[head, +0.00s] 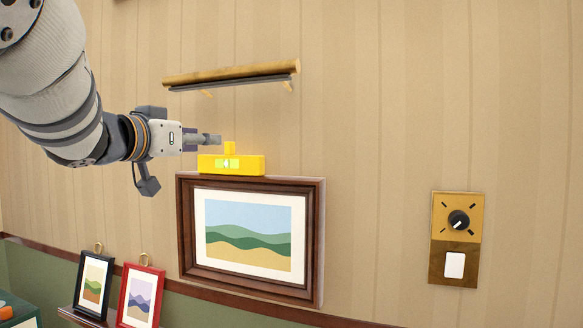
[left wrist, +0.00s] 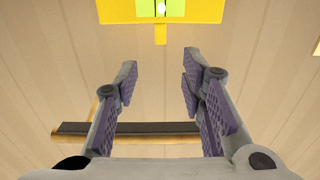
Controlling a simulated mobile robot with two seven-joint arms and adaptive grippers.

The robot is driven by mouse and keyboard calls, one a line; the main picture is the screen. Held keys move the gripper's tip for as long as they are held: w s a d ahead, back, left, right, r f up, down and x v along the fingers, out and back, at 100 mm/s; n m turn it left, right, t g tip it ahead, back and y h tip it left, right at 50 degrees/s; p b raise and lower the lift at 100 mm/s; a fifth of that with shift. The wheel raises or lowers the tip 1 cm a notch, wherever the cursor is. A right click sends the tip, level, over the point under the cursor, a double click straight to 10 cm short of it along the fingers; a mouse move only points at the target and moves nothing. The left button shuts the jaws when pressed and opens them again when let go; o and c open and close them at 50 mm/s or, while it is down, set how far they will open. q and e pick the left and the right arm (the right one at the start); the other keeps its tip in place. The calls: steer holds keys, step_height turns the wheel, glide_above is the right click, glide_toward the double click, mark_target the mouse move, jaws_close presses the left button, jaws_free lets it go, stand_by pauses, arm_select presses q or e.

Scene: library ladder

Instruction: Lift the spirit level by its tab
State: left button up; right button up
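The yellow spirit level (head: 252,165) lies along the top edge of the framed landscape picture (head: 313,240), its green vial facing out. Its small yellow tab (head: 229,148) stands up from the top. In the left wrist view the level (left wrist: 122,11) is at the top edge, partly cut off, with the tab (left wrist: 160,35) pointing down toward my fingers. My left gripper (head: 217,140) is just left of the tab in the head view. In the wrist view my left gripper (left wrist: 158,60) is open and empty, the tab just beyond the fingertips and lined up between them. My right gripper is not visible.
A wooden wall shelf with a dark front strip (head: 235,74) is above the level; it also shows in the wrist view (left wrist: 145,129). Two small framed pictures, black (head: 93,285) and red (head: 141,296), stand lower left. A brass dial-and-switch plate (head: 457,238) is at right. Bare wall lies between.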

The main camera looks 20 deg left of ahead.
mark_target(227, 143)
arm_select(q)
steer(key=w, duration=1.1)
steer(key=shift+d+f, duration=0.1)
steer(key=shift+f, duration=0.2)
steer(key=shift+s, duration=0.1)
steer(key=shift+c, duration=0.8)
jaws_close()
